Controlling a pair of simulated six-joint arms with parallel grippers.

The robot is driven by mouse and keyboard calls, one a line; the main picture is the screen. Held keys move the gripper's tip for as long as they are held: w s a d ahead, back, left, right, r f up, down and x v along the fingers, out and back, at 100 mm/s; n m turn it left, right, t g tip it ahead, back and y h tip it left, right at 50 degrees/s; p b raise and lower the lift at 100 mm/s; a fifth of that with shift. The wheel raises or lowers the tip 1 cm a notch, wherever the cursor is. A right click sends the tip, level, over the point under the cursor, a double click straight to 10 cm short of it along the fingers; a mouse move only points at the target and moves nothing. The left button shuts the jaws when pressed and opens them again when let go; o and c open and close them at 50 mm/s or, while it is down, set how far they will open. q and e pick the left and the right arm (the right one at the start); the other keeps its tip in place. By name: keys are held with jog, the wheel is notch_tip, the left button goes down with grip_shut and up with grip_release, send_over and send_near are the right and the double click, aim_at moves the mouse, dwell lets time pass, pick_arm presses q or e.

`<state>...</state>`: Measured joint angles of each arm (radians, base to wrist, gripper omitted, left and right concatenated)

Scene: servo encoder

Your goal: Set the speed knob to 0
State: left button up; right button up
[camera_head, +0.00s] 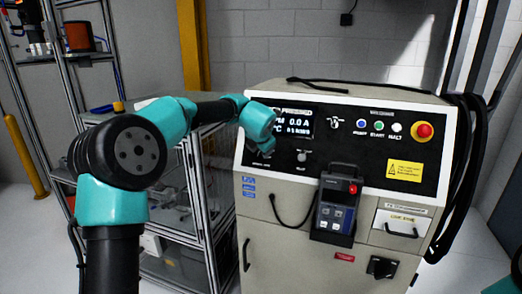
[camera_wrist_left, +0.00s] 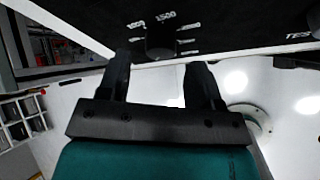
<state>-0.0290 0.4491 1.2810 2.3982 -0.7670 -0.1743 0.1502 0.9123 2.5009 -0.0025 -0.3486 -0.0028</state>
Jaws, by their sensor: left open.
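The speed knob (camera_wrist_left: 160,45) is a dark round knob on the black panel, at the top of the left wrist view. White scale marks surround it; 1500 is readable above it. My left gripper (camera_wrist_left: 159,66) is open, its two fingers reaching toward the panel on either side of the knob. I cannot tell whether they touch it. In the head view my left wrist (camera_head: 258,122) is at the left end of the control panel (camera_head: 350,160) and hides most of the knob area. My right gripper is not in view.
The display (camera_head: 294,122) reads 0.0 A, partly covered by my wrist. A silver knob (camera_head: 302,156), small buttons (camera_head: 378,125) and a red emergency stop (camera_head: 423,131) share the panel. A handheld unit (camera_head: 338,203) hangs in front. A metal-framed rack (camera_head: 190,190) stands left of the cabinet.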

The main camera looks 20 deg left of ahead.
pick_arm(q)
jog(key=v, duration=1.5)
jog(key=s+a+f+m+y, duration=0.15)
jog(key=f+m, duration=0.65)
jog(key=f, duration=1.3)
jog(key=s+a+f+m, duration=0.1)
jog(key=a+f+m, duration=0.4)
jog(key=f, duration=1.6)
jog(key=s+d+f+m+g+h, duration=0.2)
jog(key=s+d+f+m+h, duration=0.25)
jog(key=s+f+m, duration=0.65)
jog(key=s+d+f+m+g+h, duration=0.1)
jog(key=s+d+f+m+g, duration=0.1)
jog(key=s+f, duration=0.3)
jog(key=s+d+f+m+g+h, duration=0.2)
jog(key=s+d+f+m+g, duration=0.1)
jog(key=s, duration=0.7)
notch_tip(320, 180, down, 3)
jog(key=shift+d+r+h, duration=0.2)
jog(key=shift+d+h, duration=0.1)
jog(key=shift+d, duration=0.35)
